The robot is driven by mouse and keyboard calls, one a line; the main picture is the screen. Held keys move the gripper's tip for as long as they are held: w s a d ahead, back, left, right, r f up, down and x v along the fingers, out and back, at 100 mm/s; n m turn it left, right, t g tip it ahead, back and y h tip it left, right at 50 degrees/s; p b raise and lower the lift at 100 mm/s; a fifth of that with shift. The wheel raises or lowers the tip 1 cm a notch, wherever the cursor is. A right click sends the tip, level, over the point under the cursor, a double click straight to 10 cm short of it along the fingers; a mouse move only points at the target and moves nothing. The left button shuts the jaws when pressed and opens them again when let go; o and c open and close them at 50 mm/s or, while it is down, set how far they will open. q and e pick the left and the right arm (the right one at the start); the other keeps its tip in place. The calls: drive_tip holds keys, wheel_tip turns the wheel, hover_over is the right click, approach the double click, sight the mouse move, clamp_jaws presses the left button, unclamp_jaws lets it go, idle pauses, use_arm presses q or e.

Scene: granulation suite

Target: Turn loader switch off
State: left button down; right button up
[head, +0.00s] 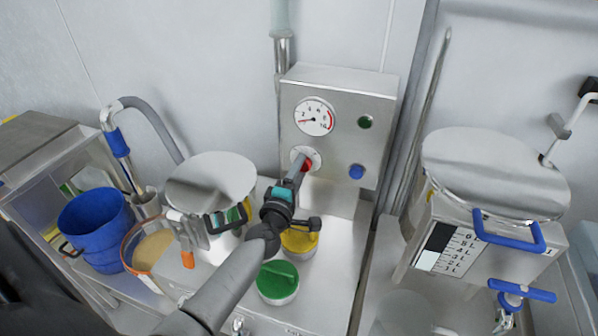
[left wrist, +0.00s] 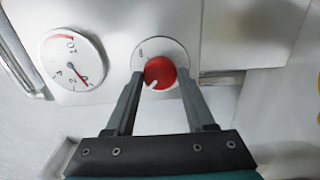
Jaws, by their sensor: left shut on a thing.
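The loader switch is a red round knob (head: 308,165) on a pale round plate, low on the left of a metal control box (head: 345,90). In the left wrist view the red knob (left wrist: 159,73) has a white pointer mark toward its lower left. My left gripper (head: 301,164) reaches up to the knob from below. In the left wrist view its two fingers (left wrist: 158,80) stand on either side of the knob and are shut on it. Small lettering shows on the plate above the knob but is too small to read surely. My right gripper is not in view.
A dial gauge (head: 314,117), a green lamp (head: 365,122) and a blue button (head: 356,172) are on the same box. Below stand yellow (head: 299,241) and green (head: 278,281) lidded containers. A lidded metal vessel (head: 495,175) is right; a blue bucket (head: 97,228) is left.

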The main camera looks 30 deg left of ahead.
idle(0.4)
use_arm(q)
drive_tip(key=shift+c, duration=1.3)
unclamp_jaws()
drive_tip(key=v, duration=1.5)
drive_tip(key=shift+s+d, duration=0.1)
drive_tip(key=shift+d, duration=0.05)
